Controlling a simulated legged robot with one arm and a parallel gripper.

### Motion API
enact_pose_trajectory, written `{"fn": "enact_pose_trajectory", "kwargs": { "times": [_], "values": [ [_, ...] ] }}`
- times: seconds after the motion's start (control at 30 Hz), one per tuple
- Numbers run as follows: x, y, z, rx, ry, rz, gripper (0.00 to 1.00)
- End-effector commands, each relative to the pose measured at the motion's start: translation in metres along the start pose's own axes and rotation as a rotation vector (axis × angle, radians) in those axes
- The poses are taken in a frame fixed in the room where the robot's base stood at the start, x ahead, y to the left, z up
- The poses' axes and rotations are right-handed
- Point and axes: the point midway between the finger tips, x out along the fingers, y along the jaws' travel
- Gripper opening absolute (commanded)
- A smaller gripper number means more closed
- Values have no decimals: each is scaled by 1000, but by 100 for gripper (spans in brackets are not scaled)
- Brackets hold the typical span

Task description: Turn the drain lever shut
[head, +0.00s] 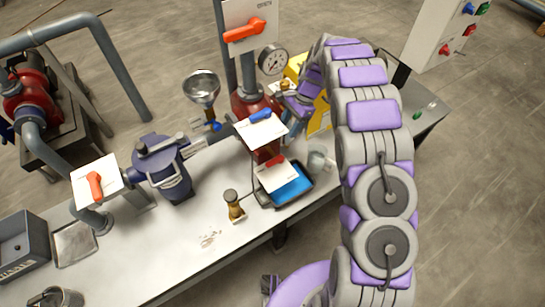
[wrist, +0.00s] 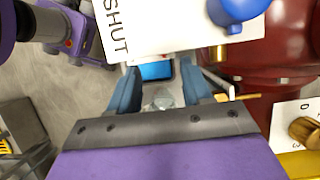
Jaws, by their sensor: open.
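In the head view a white plate (head: 262,131) with a blue lever (head: 260,116) stands at the red body in mid-bench. No label shows which lever is the drain lever. In the wrist view, the white plate (wrist: 155,28) reads SHUT and carries a blue rounded lever (wrist: 238,8), partly cut off at the top edge. My gripper (wrist: 159,70) is open and empty, its fingers below this plate. My arm's end (head: 297,103) is right of the blue lever.
Other orange levers sit on a high plate (head: 245,28) and a left plate (head: 95,183). A gauge (head: 272,60), funnel (head: 202,86), blue housing (head: 162,168) and brass-topped piece (head: 233,205) crowd the bench. A brass knob (wrist: 304,132) is at right in the wrist view.

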Motion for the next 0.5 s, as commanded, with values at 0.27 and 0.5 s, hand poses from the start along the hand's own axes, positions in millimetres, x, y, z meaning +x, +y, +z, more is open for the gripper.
{"fn": "enact_pose_trajectory", "kwargs": {
  "times": [0.27,0.5],
  "values": [
    [47,0,0,-2,1,2,49],
    [96,1,0,-1,0,6,49]
  ]
}}
